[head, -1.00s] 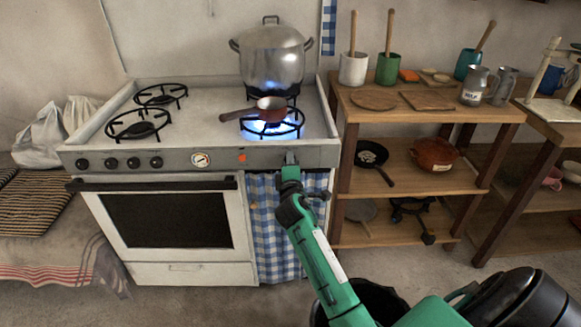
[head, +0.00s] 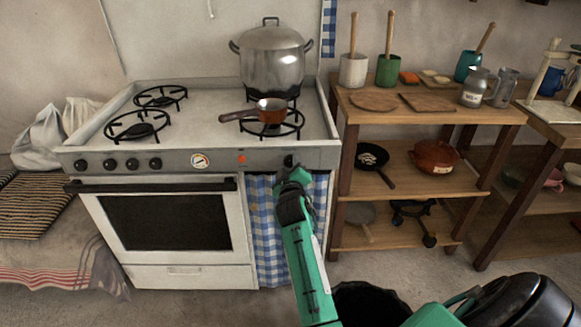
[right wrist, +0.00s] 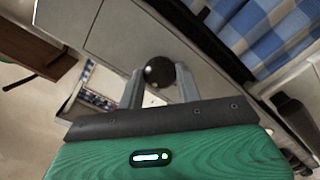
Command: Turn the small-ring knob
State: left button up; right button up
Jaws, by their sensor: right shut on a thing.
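The dark round knob (head: 289,160) is at the right end of the stove's front panel. My right gripper (head: 291,170) is at this knob, its fingers shut on it. In the right wrist view the knob (right wrist: 159,71) sits between the two grey fingertips (right wrist: 159,84). The small red-brown saucepan (head: 271,110) stands on the front right burner (head: 290,131), and no flame shows beneath it. My left gripper is not in view.
A large lidded pot (head: 272,60) stands on the back right burner. Several other knobs (head: 133,163) line the panel's left part. A wooden shelf (head: 440,112) with pans and jugs stands close on the right. A checked curtain (head: 265,225) hangs below the panel.

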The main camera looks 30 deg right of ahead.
jog(key=shift+f+m, duration=0.2)
jog(key=shift+m, duration=0.2)
jog(key=o, duration=1)
jog(key=shift+r, duration=0.1)
jog(key=shift+s, duration=0.1)
